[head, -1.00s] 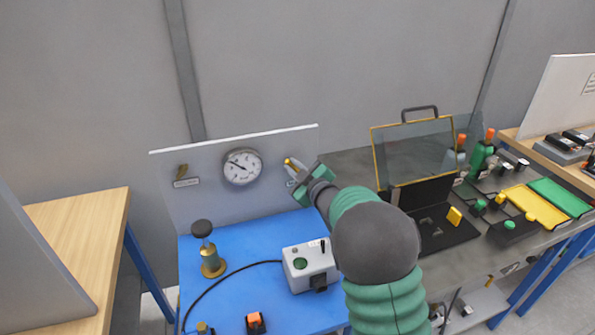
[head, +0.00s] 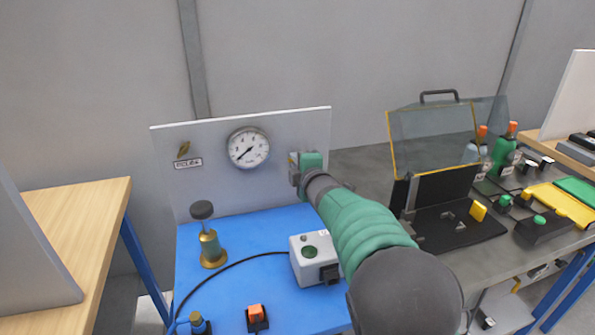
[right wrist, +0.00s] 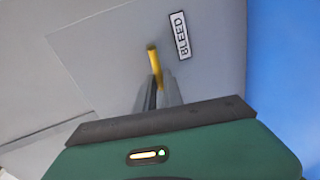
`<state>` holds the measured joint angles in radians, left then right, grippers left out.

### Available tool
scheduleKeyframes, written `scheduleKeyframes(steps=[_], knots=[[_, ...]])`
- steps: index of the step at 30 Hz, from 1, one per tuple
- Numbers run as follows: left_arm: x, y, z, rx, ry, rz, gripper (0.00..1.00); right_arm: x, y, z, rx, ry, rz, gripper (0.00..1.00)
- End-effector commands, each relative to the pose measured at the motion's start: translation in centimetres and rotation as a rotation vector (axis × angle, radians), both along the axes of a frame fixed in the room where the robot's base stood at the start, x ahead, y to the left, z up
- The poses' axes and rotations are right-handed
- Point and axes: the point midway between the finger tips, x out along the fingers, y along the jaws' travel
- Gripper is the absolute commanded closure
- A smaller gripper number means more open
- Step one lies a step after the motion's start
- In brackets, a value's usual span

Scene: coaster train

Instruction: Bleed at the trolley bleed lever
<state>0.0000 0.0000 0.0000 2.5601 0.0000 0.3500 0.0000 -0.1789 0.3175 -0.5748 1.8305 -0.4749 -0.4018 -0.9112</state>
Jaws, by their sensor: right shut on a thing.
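The yellow bleed lever (right wrist: 153,58) is on the grey panel beside a "BLEED" label (right wrist: 180,36) in the right wrist view. My right gripper (right wrist: 158,92) is shut on the lever, its fingers close around its lower part. In the head view my right gripper (head: 294,170) is at the right edge of the upright panel (head: 210,145) and hides the lever. The round white gauge (head: 248,148) is on the panel to the left, its needle pointing to the lower left. My left gripper is not in view.
Another small lever (head: 183,149) with a label is at the panel's left. A brass valve with a black knob (head: 208,238) and a grey box (head: 310,262) stand on the blue table (head: 235,312). An open case (head: 450,215) is to the right.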

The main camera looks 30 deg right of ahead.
Motion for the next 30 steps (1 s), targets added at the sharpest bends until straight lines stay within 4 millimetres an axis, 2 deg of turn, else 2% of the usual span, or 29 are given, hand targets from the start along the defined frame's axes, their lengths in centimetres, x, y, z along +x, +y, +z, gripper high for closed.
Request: scheduleKeyframes(steps=[1, 6, 22, 23, 27, 30], knots=[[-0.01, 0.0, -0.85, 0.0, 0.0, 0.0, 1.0, 0.0, 0.21, -0.96, -0.017, 0.012, 0.001, 1.0], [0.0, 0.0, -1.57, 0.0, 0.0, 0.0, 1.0, 0.0, 0.25, -1.02, -0.065, 0.026, 0.002, 1.0], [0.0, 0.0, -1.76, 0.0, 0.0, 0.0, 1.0, 0.0, 0.23, -1.05, -0.087, 0.034, 0.001, 1.0], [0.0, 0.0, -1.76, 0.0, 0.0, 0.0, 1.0, -0.01, 0.22, -1.06, -0.087, 0.034, 0.001, 0.85], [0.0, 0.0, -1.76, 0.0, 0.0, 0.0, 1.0, 0.01, 0.2, -0.94, -0.087, 0.032, 0.002, 0.67], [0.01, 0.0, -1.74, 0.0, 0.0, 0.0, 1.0, 0.01, 0.17, -0.79, -0.087, 0.029, 0.001, 0.66]])
